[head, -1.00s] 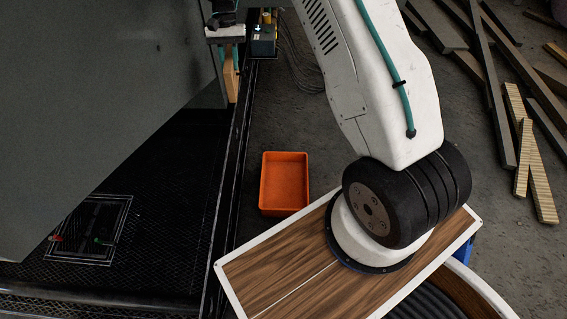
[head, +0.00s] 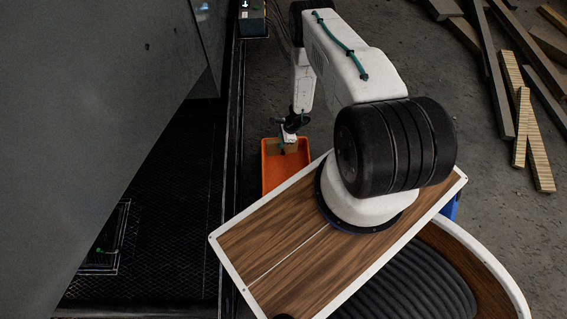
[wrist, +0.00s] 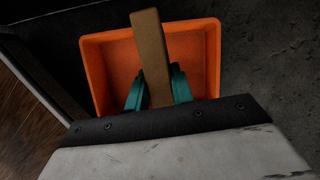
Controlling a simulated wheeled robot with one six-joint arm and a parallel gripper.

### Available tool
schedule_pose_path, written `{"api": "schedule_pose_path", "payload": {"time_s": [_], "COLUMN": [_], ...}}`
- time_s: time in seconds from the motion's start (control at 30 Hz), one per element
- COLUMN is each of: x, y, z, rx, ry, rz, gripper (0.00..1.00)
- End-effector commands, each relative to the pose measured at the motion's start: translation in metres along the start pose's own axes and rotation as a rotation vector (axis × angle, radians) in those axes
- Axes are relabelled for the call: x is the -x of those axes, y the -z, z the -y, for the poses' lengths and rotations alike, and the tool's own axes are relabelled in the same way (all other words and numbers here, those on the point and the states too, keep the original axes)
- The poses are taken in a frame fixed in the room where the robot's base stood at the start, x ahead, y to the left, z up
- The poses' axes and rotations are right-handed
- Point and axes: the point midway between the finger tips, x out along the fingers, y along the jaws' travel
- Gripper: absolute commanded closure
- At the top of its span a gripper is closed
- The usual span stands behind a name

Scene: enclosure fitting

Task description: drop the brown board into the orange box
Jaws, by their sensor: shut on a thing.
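The brown board (wrist: 150,50) is a narrow block held between the teal fingers of my gripper (wrist: 158,90) in the wrist view. The gripper is shut on it, and its far end points away from the wrist. Behind it is the orange box (wrist: 97,75), open and shallow, with its inside showing around the board. In the head view, my gripper (head: 289,136) is over the upper part of the orange box (head: 272,177). The lower right of the box is hidden by my wooden deck. The height of the board above the box floor is hard to tell.
A large grey panel (head: 90,100) and a black mesh platform (head: 165,210) fill the left. A dark device with a blue light (head: 251,18) stands at the top. Loose planks (head: 515,115) lie on the floor at right. The floor right of the box is bare.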

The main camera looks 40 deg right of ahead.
Motion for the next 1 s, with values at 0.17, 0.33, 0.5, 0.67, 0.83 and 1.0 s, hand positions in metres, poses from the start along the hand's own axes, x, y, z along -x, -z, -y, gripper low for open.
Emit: {"api": "schedule_pose_path", "payload": {"time_s": [0.17, 0.33, 0.5, 0.67, 0.83, 1.0], "x": [-0.02, -0.037, -0.067, -0.082, -0.101, -0.117], "y": [0.03, 0.042, 0.055, 0.061, 0.068, 0.074], "z": [-0.033, -0.042, -0.043, -0.041, -0.042, -0.041], "rx": [-0.082, -0.101, -0.101, -0.101, -0.101, -0.101], "ry": [0.032, 0.045, 0.045, 0.047, 0.046, 0.046], "rz": [0.001, 0.002, 0.003, 0.003, 0.003, 0.003], "gripper": [1.0, 1.0, 1.0, 1.0, 1.0, 1.0]}}
